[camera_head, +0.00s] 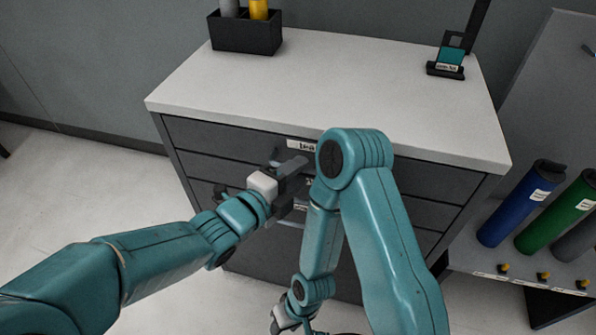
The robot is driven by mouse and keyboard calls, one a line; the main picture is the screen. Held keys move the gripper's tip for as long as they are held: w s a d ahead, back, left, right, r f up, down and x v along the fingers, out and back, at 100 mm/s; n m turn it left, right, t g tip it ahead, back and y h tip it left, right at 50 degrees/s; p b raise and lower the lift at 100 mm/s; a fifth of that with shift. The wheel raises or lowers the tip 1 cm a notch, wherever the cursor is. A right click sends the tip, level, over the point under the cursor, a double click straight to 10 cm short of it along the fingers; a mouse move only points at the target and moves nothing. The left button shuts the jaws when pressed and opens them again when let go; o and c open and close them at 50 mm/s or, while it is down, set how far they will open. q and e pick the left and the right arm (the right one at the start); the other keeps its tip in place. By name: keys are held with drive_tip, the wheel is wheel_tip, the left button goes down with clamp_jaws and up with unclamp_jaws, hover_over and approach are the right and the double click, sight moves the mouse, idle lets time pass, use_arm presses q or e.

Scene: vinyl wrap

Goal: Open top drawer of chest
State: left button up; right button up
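The dark grey chest (206,167) has a white top (330,85) and several stacked drawers. Its top drawer (215,136) looks shut, its front level with the chest's face. A white label (300,145) sits at the middle of that front, partly hidden by my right arm. My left gripper (298,175) is at the middle of the chest front, just below the label. Its dark fingers overlap the drawer fronts, so whether they touch or hold a handle is unclear. My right gripper (283,323) hangs low in front of the chest, cut off by the picture's bottom edge.
A black bin (245,35) with a grey and a yellow item stands at the chest top's back left. A black holder with a teal piece (449,58) stands at the back right. Blue (520,205) and green (560,213) rolls stand on a rack at right. Floor at left is clear.

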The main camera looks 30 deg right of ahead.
use_arm(q)
drive_tip(key=shift+w+d+f, duration=0.1)
drive_tip(key=shift+w+d, duration=0.1)
drive_tip(key=shift+d, duration=0.4)
clamp_jaws()
drive_tip(key=shift+a, duration=0.1)
use_arm(e)
drive_tip(key=shift+f, duration=0.1)
